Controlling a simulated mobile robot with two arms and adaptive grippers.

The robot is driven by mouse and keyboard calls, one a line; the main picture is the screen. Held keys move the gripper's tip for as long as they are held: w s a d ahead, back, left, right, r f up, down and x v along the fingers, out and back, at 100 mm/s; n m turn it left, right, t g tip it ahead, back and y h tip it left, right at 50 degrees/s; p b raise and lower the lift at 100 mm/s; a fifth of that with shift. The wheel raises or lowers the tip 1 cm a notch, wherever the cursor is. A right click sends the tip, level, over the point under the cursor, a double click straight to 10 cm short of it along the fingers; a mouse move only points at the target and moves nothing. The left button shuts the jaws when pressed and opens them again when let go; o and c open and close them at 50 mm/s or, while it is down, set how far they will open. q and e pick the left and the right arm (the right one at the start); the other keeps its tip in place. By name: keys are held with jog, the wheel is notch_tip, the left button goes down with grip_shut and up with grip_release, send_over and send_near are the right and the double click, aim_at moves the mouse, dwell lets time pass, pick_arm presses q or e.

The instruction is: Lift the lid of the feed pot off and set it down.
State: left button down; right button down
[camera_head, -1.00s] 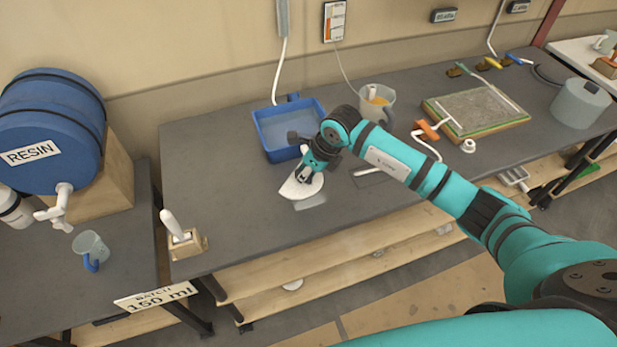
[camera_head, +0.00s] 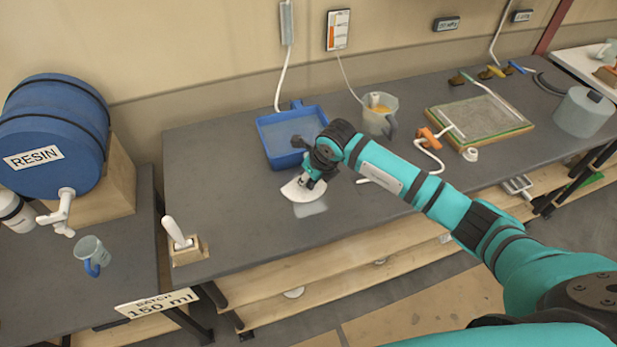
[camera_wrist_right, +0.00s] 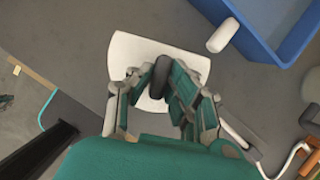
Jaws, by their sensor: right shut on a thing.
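My right gripper (camera_head: 309,177) is shut on the dark grip of a flat white piece (camera_head: 293,191), at or just above the bench in front of the blue tray. In the right wrist view the white piece (camera_wrist_right: 130,52) lies beyond the fingers (camera_wrist_right: 158,85), with its dark grip between them. I cannot tell whether this piece is a lid. No pot is labelled as the feed pot. A grey cylindrical pot (camera_head: 582,114) with a dark knob on top stands at the far right. My left gripper is not in view.
A blue tray (camera_head: 268,148), a jug with orange contents (camera_head: 378,119) and a framed grey plate (camera_head: 468,122) stand on the grey bench (camera_head: 225,210). A wooden block (camera_head: 187,253) with a white handle is at the front left.

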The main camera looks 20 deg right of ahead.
aim_at(309, 191)
jog(key=shift+f+b, duration=2.45)
jog(key=shift+f, duration=0.5)
jog(key=c, duration=1.2)
grip_release()
jog(key=v, duration=1.2)
